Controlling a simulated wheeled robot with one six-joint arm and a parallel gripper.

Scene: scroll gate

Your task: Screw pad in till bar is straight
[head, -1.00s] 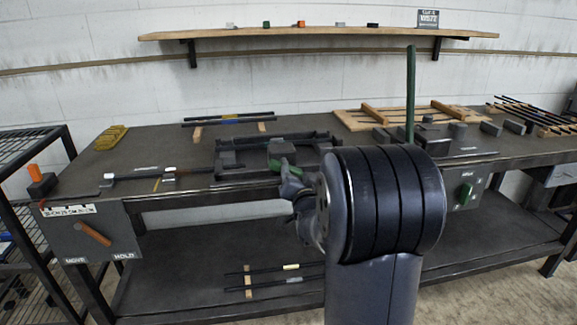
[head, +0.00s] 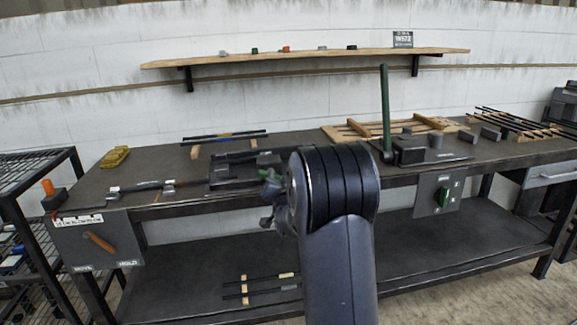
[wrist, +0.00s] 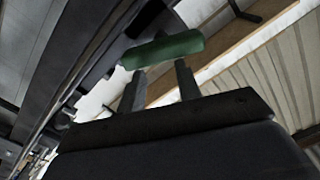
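The dark press fixture (head: 222,158) stands at the middle of the bench, partly hidden by my arm. A green handle (head: 268,176) shows at its front right, beside my gripper; in the wrist view it is a short green cylinder (wrist: 165,49) across the fingertips. My gripper (wrist: 160,75) has its two fingers apart, with the handle at or just beyond their tips; I cannot tell whether they touch. A dark bar (head: 145,186) lies along the bench to the left, running toward the fixture. The pad and the bar's straightness cannot be made out.
A panel with an orange lever (head: 99,241) marked MOVE and HOLD hangs at the bench's left. An upright green lever (head: 385,105) and a box with a green knob (head: 443,196) are at the right. A wooden rack (head: 360,130) lies behind. A wire shelf (head: 30,172) stands left.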

